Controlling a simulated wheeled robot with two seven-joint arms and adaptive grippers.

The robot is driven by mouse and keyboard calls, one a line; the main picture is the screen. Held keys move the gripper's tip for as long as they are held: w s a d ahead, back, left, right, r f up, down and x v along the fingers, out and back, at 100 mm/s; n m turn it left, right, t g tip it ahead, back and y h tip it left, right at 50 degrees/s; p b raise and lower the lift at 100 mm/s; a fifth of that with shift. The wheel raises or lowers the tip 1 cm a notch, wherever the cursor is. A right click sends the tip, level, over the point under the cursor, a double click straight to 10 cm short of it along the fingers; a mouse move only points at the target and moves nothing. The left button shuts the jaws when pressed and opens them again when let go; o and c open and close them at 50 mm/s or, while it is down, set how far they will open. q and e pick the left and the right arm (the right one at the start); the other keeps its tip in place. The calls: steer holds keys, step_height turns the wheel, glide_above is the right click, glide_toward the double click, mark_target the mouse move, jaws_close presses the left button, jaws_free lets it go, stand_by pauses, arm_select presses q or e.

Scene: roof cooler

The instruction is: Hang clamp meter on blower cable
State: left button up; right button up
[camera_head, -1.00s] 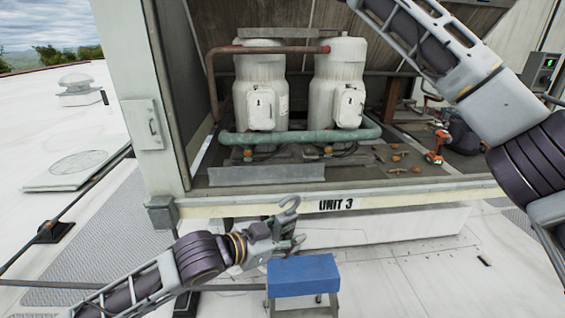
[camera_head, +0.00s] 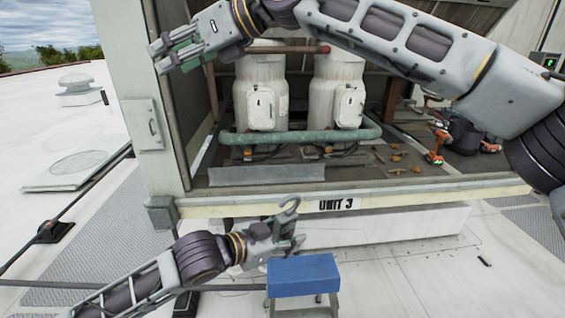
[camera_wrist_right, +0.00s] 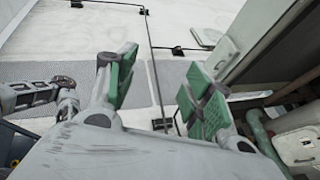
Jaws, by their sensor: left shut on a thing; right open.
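My left gripper (camera_head: 291,226) is low in front of the unit, above the blue step stool. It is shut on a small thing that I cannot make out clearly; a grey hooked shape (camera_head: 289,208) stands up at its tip. I cannot tell whether this is the clamp meter. My right gripper (camera_head: 165,52) is raised at the upper left of the unit's opening. It is open and empty, and its green-padded fingers stand apart in the right wrist view (camera_wrist_right: 155,90). I cannot pick out the blower cable with certainty.
The blue step stool (camera_head: 303,275) stands before the unit's front ledge (camera_head: 400,200). Two white compressors (camera_head: 261,95) and a green pipe (camera_head: 300,136) are inside. An orange power tool (camera_head: 436,147) and loose rusty pieces lie at right. A dark line (camera_head: 75,205) runs across the roof at left.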

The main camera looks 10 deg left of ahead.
step_height(320, 180, down, 10)
steer(key=s+d+n+h, duration=0.1)
steer(key=d+n+h, duration=0.1)
steer(key=n+h, duration=0.85)
steer(key=h, duration=0.5)
glide_above(290, 208)
steer(key=s+a, duration=0.1)
step_height(290, 208, down, 9)
steer(key=shift+s+a+f+t, duration=0.15)
steer(key=shift+a+t, duration=0.05)
steer(key=shift+t, duration=0.2)
steer(key=shift+f+y, duration=0.1)
steer(key=shift+y, duration=0.15)
steer(key=shift+w+d+f, duration=0.2)
steer(key=shift+f, duration=1.75)
steer(key=shift+w+d+f, duration=0.2)
steer(key=shift+d+f, duration=0.05)
steer(key=shift+f, duration=1.7)
steer(key=shift+w+d+f, duration=0.2)
steer(key=shift+f, duration=1.75)
